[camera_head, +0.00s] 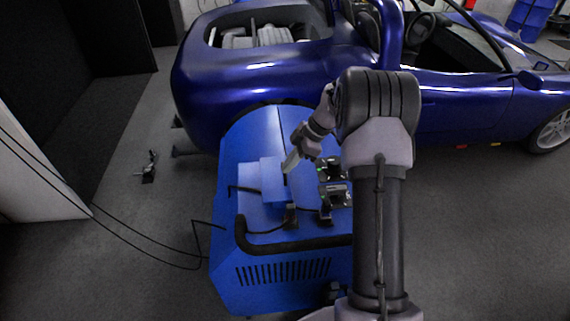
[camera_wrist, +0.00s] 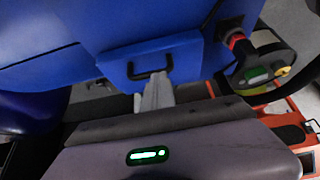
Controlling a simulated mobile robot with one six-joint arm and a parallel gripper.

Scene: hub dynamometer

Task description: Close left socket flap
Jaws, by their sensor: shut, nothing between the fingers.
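My gripper (camera_head: 290,164) is shut and empty, with its pale fingertips over the top of the blue dynamometer housing (camera_head: 262,135). In the wrist view the closed fingers (camera_wrist: 154,88) point at a blue panel (camera_wrist: 120,78) with a black handle (camera_wrist: 150,70), overlapping it in the picture. I cannot tell whether they touch it. A raised blue block (camera_head: 274,182) stands below the fingertips in the head view. I cannot clearly make out the left socket flap or its hinge angle. My arm hides the right side of the housing.
Black connectors with cables (camera_head: 290,215) sit on the housing, in front of a black bar (camera_head: 285,246). A red-ringed connector (camera_wrist: 237,41) and a device with a green display (camera_wrist: 256,75) are to the right in the wrist view. A blue car (camera_head: 245,85) stands behind.

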